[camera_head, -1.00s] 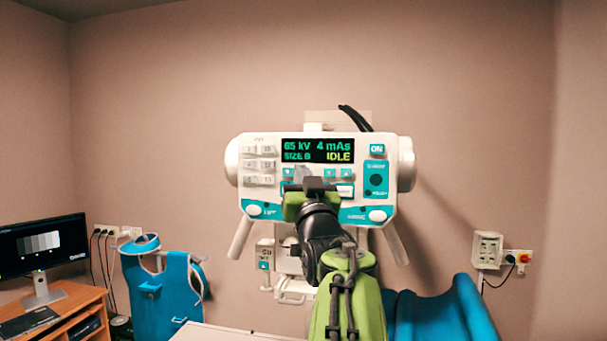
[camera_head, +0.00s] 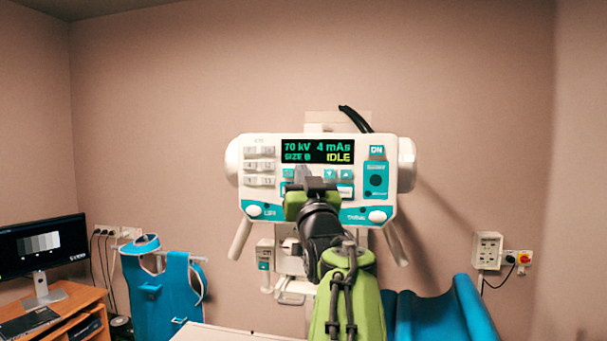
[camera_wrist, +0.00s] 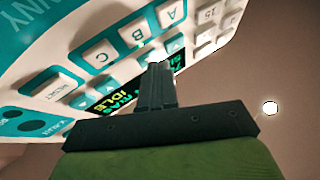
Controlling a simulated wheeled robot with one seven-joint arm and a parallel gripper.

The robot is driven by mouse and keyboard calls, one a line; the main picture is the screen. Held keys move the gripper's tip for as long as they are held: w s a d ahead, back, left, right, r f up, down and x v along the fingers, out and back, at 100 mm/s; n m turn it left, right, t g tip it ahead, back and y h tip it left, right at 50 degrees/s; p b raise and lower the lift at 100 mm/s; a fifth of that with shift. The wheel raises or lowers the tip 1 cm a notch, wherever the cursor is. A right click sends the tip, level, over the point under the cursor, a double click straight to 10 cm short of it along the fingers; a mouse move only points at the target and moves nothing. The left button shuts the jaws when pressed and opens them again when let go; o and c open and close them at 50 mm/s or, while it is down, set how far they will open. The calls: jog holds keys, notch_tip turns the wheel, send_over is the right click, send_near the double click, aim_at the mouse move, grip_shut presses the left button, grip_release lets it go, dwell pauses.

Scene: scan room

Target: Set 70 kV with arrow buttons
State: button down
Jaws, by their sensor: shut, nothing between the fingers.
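The white and teal control panel (camera_head: 266,148) faces me in the middle of the head view. Its display (camera_head: 318,151) reads 70 kV, 4 mAs, SIZE B and IDLE. Small teal arrow buttons (camera_head: 338,173) sit under the display. Another teal button (camera_head: 288,173) is left of my fingers. My gripper (camera_head: 303,172) is shut and empty, pointing at the row under the display and hiding part of it. In the wrist view the fingertips (camera_wrist: 158,68) overlap the button row beside the display (camera_wrist: 118,97); I cannot tell whether they touch a button.
Lettered A, B, C keys (camera_wrist: 133,33) lie close to the fingertips. A keypad (camera_head: 258,165) is on the panel's left and an ON button (camera_head: 377,150) on its right. A blue apron (camera_head: 170,290), desk monitor (camera_head: 40,248) and blue padded rest (camera_head: 445,310) stand lower down.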

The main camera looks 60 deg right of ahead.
jog(key=shift+a, duration=0.1)
jog(key=shift+s+a+b, duration=0.35)
jog(key=shift+a+b, duration=0.35)
jog(key=shift+s+a+b, duration=0.3)
jog(key=shift+a+b, duration=0.2)
jog(key=shift+a, duration=0.25)
jog(key=shift+s+a+b, duration=0.35)
jog(key=shift+a+b, duration=0.15)
jog(key=shift+a, duration=0.25)
jog(key=shift+s+a+b, duration=0.3)
jog(key=shift+a+b, duration=0.2)
jog(key=shift+a, duration=0.25)
